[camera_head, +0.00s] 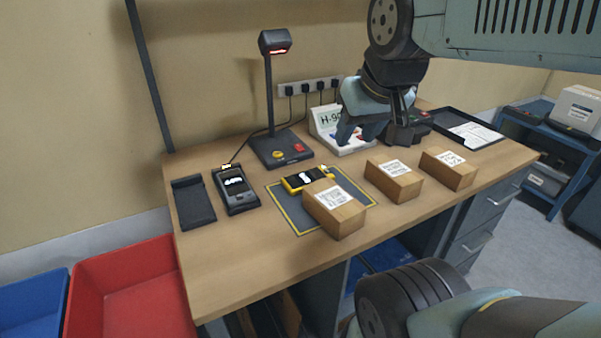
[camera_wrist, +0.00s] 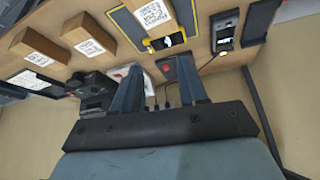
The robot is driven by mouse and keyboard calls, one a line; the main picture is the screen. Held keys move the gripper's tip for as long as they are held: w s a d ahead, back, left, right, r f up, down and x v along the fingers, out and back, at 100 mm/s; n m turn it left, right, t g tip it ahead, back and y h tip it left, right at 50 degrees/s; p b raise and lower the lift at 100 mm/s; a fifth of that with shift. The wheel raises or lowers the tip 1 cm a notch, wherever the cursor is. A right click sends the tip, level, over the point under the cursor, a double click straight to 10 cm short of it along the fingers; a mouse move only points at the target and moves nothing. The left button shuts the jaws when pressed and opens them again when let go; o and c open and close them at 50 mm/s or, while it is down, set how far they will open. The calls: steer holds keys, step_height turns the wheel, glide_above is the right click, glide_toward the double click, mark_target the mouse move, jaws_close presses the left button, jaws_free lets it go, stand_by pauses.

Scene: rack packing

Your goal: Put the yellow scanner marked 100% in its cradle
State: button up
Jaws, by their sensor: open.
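A yellow scanner (camera_head: 293,184) with a black face and a white display lies on a dark mat with a yellow border, partly behind a cardboard box; its marking is too small to read. It also shows in the wrist view (camera_wrist: 159,44). An empty-looking black holder (camera_head: 193,203) lies at the table's left end. Beside it a dark grey unit (camera_head: 236,191) has a lit white display; I cannot tell which is the cradle. My gripper (camera_head: 357,134) is open and empty, above the back of the table, right of and behind the scanner. Its two fingers show apart in the wrist view (camera_wrist: 160,66).
Labelled cardboard boxes (camera_head: 335,213) (camera_head: 393,184) (camera_head: 449,172) stand along the front. A lamp-like stand (camera_head: 283,146), a white sign holder (camera_head: 326,122) and a black device (camera_head: 405,133) stand behind. A clipboard tray (camera_head: 459,125) lies right. Red and blue bins (camera_head: 130,290) stand left of the table.

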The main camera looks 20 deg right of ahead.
steer(key=shift+o, duration=1.4)
steer(key=shift+w, duration=0.1)
steer(key=shift+o, duration=0.8)
steer(key=shift+w+a+m, duration=0.1)
steer(key=shift+w+m, duration=0.25)
steer(key=shift+m, duration=0.05)
steer(key=o, duration=0.6)
steer(key=w+f+m+g+h, duration=0.1)
steer(key=w+m, duration=0.1)
steer(key=w, duration=0.2)
steer(key=w+a+f+m+g, duration=0.1)
steer(key=w+m, duration=0.2)
steer(key=w+f+m+g+h, duration=0.1)
steer(key=w+f+m, duration=0.1)
steer(key=w, duration=0.2)
steer(key=shift+w+a+m+h, duration=0.3)
steer(key=shift+o, duration=0.2)
steer(key=m+g+h, duration=0.2)
steer(key=m, duration=0.5)
glide_toward(308, 177)
steer(key=d+v, duration=0.1)
steer(key=v, duration=0.4)
steer(key=x, duration=0.9)
steer(key=a+x, duration=0.1)
steer(key=x, duration=0.3)
steer(key=shift+d+f, duration=0.15)
steer(key=shift+f, duration=0.2)
